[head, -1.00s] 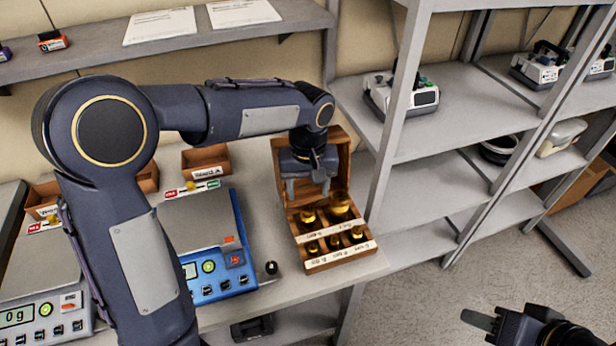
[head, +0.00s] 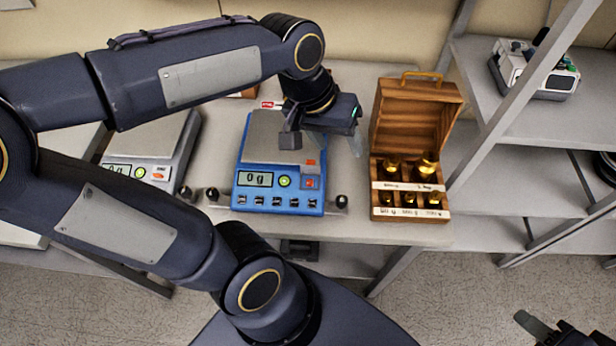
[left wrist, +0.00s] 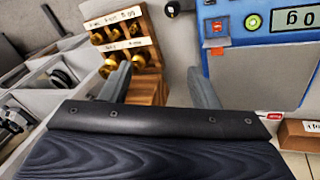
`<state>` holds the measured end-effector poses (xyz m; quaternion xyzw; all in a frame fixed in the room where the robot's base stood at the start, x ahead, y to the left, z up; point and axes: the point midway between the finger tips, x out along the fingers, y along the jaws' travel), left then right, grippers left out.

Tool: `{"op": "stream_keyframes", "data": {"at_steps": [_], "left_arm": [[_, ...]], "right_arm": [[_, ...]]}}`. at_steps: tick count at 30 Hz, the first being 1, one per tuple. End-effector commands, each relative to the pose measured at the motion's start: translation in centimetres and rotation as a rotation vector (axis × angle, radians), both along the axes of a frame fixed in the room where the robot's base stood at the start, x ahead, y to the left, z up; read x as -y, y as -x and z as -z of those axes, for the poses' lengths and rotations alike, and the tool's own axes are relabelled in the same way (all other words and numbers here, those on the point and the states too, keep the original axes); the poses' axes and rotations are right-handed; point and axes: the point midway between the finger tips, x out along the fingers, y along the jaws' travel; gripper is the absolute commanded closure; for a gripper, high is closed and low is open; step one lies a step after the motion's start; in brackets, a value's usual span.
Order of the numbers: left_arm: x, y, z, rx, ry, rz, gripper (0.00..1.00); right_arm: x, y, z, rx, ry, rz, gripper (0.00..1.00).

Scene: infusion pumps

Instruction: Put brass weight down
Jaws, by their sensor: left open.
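Several brass weights (head: 427,166) stand in the open wooden box (head: 408,216) at the right of the bench; they also show upside down in the left wrist view (left wrist: 139,57). My left gripper (head: 325,146) is open and empty, left of the box and over the right part of the blue scale (head: 277,202). My right gripper (head: 528,322) is only partly visible at the bottom right.
A grey scale (head: 150,150) stands left of the blue one, partly behind my left arm. Metal shelves (head: 500,208) with a pump (head: 535,68) rise right of the box. Bare bench lies between the blue scale and the box.

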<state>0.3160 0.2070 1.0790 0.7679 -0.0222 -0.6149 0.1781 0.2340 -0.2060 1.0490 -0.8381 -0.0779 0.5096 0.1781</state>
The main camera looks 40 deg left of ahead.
Motion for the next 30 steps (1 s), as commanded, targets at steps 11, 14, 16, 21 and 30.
{"op": "stream_keyframes", "data": {"at_steps": [11, 14, 16, 21, 30], "left_arm": [[-0.1, 7.8, 2.7, 0.248, 0.049, 0.04, 0.45], [0.1, 8.2, 3.0, 0.267, 0.049, 0.044, 0.45], [0.1, 8.3, 3.1, 0.271, 0.049, 0.044, 0.45], [0.1, 8.2, 3.1, 0.27, 0.049, 0.045, 0.45], [0.1, 8.2, 3.0, 0.269, 0.049, 0.046, 0.45]], "right_arm": [[0.0, 0.0, 0.0, 0.0, 0.0, 0.0, 0.6], [0.0, 0.0, 0.0, 0.0, 0.0, 0.0, 0.6], [0.0, 0.0, 0.0, 0.0, 0.0, 0.0, 0.6], [0.0, 0.0, 0.0, 0.0, 0.0, 0.0, 0.6], [0.0, 0.0, 0.0, 0.0, 0.0, 0.0, 0.6]]}}
